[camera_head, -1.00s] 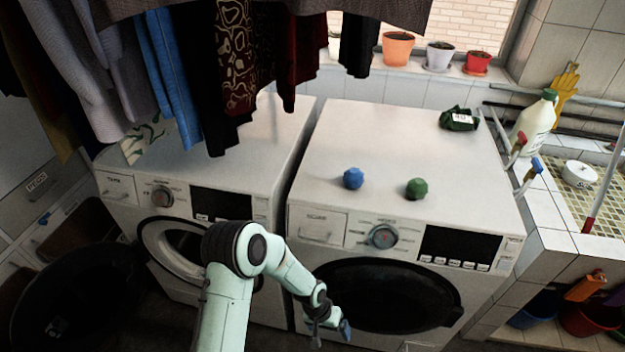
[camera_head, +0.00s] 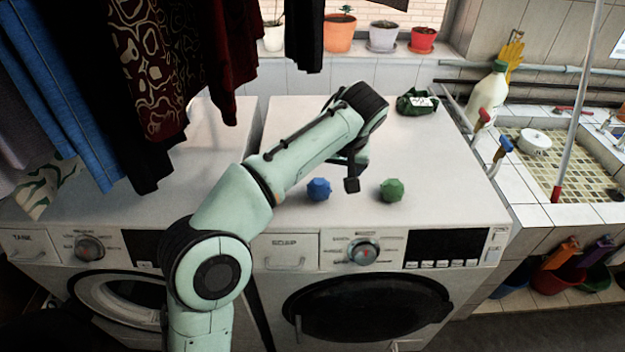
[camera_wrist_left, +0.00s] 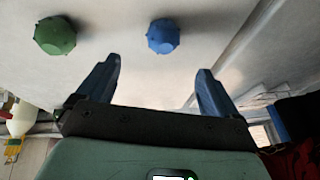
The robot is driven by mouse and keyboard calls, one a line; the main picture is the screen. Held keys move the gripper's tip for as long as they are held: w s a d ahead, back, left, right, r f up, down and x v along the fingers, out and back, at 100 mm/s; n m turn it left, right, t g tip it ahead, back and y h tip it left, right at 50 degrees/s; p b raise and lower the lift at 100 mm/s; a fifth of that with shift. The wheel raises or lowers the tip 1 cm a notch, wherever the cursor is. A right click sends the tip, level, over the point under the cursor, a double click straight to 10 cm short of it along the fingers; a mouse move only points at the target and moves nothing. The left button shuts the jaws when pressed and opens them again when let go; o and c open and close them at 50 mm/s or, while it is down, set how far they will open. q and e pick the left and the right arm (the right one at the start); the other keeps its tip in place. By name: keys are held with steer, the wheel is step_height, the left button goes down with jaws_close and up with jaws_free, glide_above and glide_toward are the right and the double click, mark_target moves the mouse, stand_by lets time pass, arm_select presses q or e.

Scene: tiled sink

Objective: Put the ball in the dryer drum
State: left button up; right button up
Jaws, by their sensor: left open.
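A blue faceted ball (camera_head: 319,189) and a green faceted ball (camera_head: 392,189) rest apart on top of the right machine (camera_head: 440,160). My left gripper (camera_head: 352,178) is above that top, close to the blue ball, partly hidden by my arm. In the left wrist view its blue fingers (camera_wrist_left: 157,78) are spread and empty; the blue ball (camera_wrist_left: 163,36) lies ahead between their lines, and the green ball (camera_wrist_left: 54,36) is off to the left. The right machine has a dark round door (camera_head: 365,306); the left machine has a white-ringed round door (camera_head: 118,298). My right gripper is not in view.
Hanging clothes (camera_head: 165,75) cover the upper left. A dark green bag (camera_head: 416,103) lies at the machine's back right. A white bottle (camera_head: 487,97) and a tiled sink (camera_head: 550,175) stand to the right. Potted plants (camera_head: 340,33) line the sill.

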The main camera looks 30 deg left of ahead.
mark_target(321, 184)
arm_select(q)
steer(key=b+x, duration=0.1)
steer(key=x, duration=0.6)
steer(key=shift+s+f, duration=0.1)
steer(key=shift+f, duration=0.05)
steer(key=x, duration=0.5)
steer(key=shift+a+f+b, duration=0.25)
steer(key=shift+a+b, duration=0.15)
steer(key=shift+a, duration=0.05)
steer(key=c, duration=1.2)
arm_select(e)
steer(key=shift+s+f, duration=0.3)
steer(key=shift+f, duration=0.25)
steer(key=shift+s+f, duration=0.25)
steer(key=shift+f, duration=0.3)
